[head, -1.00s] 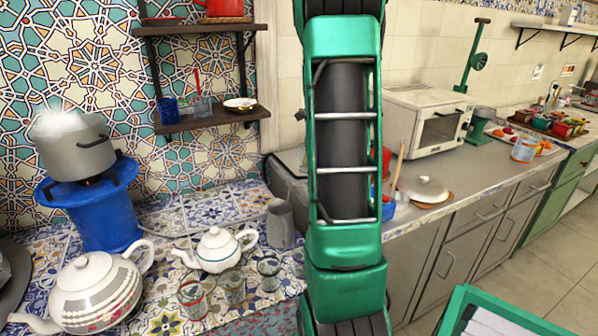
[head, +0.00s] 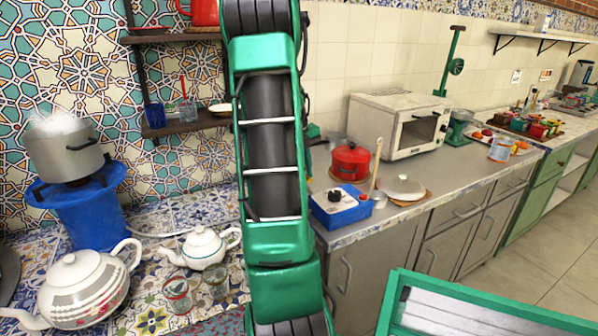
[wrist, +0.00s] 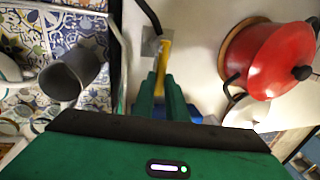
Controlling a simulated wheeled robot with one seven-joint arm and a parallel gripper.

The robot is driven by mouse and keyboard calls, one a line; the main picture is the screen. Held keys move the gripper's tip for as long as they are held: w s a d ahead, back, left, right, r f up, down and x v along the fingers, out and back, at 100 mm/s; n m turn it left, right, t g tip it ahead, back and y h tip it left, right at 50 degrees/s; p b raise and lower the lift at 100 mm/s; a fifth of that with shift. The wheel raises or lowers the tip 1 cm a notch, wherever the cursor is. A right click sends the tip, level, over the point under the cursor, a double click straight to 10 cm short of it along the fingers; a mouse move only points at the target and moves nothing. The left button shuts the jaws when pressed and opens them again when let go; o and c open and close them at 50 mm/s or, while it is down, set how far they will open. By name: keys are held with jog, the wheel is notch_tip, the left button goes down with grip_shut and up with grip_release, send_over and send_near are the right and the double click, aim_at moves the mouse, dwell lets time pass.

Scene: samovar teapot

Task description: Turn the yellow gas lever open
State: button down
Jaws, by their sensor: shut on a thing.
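The yellow gas lever (wrist: 165,55) shows in the wrist view, on a grey metal fitting against a pale wall or surface. A dark hose runs up from the fitting. My gripper (wrist: 163,85) has its green fingers closed around the lower part of the lever. How far the lever is turned is hard to tell. In the head view, my arm hides the lever and most of the gripper.
A red pot (head: 350,162) stands close to the right of the gripper, also in the wrist view (wrist: 268,60). A grey pitcher (wrist: 72,72) stands to the left. A blue box (head: 340,208) sits on the counter edge. A steaming pot (head: 66,150) stands on a blue burner (head: 85,215).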

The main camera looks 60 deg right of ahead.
jog(key=shift+w+d+r, duration=0.1)
jog(key=shift+r, duration=0.05)
jog(key=c, duration=1.8)
grip_release()
jog(key=shift+o, duration=0.2)
notch_tip(320, 180, up, 10)
jog(key=w+a, duration=0.1)
jog(key=a, duration=0.1)
jog(key=shift+w+r, duration=0.2)
